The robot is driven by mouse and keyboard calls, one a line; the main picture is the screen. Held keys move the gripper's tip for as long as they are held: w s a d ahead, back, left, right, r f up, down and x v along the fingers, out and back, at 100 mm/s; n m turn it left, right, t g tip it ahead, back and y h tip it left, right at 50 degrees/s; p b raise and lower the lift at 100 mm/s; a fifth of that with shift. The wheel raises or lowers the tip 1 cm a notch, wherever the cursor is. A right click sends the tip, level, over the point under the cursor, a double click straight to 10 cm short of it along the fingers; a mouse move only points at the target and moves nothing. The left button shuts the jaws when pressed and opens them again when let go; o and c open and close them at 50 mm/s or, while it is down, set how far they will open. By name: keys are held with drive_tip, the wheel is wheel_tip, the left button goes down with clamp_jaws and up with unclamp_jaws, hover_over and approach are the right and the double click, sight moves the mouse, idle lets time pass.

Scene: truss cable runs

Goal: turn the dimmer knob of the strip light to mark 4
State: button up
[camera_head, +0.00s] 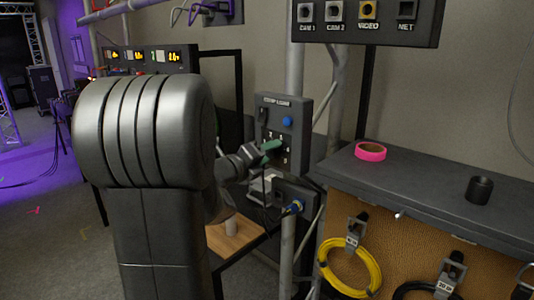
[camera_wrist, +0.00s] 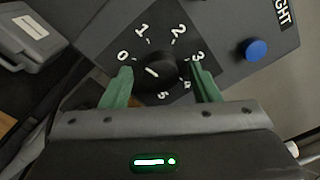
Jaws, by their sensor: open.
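The dimmer knob (camera_wrist: 165,66) is a black round knob on a dark panel, ringed by white marks 0 to 5. A short white line shows on its left part; I cannot tell for sure which mark it points to. Mark 4 (camera_wrist: 187,86) is at the lower right, close to a finger. My gripper (camera_wrist: 160,72) is open, with one green finger on each side of the knob; contact cannot be made out. In the head view my gripper (camera_head: 271,147) is at the panel (camera_head: 299,150) and hides the knob.
A blue button (camera_wrist: 256,49) sits on the same panel, right of the knob. A dark bench (camera_head: 420,185) at right bears a pink tape roll (camera_head: 370,151) and a black cylinder (camera_head: 479,189). Poles stand beside the panel.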

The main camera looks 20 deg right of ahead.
drive_tip(key=c, duration=1)
drive_tip(key=shift+f+b, duration=0.1)
drive_tip(key=shift+b, duration=0.35)
